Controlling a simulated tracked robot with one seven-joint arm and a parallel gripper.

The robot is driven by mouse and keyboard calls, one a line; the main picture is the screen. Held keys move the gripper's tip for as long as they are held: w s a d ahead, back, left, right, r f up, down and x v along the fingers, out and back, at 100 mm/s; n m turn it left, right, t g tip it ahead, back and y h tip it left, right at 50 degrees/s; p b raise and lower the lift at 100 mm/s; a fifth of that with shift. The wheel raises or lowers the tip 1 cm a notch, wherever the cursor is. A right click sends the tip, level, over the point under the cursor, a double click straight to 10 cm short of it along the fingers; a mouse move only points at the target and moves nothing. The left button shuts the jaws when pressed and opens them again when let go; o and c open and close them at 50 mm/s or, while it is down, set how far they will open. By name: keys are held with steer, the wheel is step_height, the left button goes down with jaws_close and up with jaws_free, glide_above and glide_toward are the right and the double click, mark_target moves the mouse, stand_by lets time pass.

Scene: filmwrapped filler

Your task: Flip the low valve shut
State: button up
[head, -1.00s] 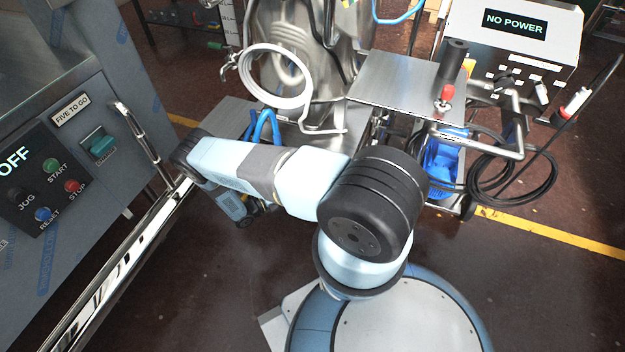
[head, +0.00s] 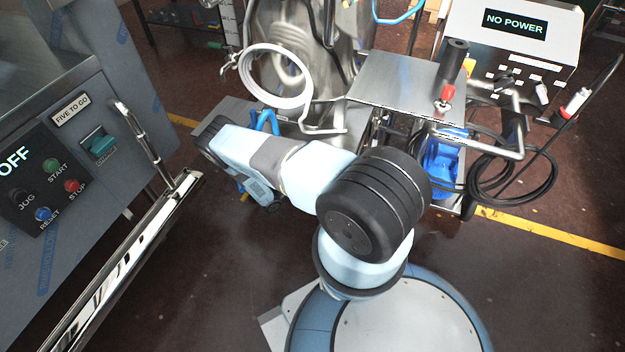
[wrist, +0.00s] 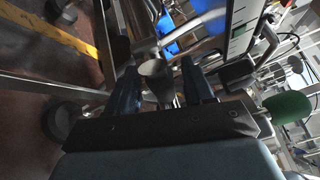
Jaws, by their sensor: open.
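In the wrist view my gripper (wrist: 160,74) has its two dark fingers apart. A grey metal cup-shaped part (wrist: 152,68) shows between them. I cannot tell whether the fingers touch it. In the head view the fingers are hidden behind my arm, which reaches left toward the foot of the steel machine (head: 318,100). I cannot make out the low valve for certain in either view. A looped blue part (head: 265,121) stands just beyond my wrist in the head view. Blue parts (wrist: 168,24) also show beyond the fingers in the wrist view.
A control cabinet (head: 75,160) with a rail stands at the left. A steel shelf (head: 395,80) carries a red-capped part (head: 446,97). A box reading NO POWER (head: 515,50) and coiled black cable (head: 515,175) are at the right. The floor between cabinet and my base is clear.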

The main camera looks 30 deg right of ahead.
jaws_close()
stand_by(0.5)
steer(key=shift+d, duration=0.15)
steer(key=shift+w+a, duration=0.1)
steer(key=shift+a, duration=0.2)
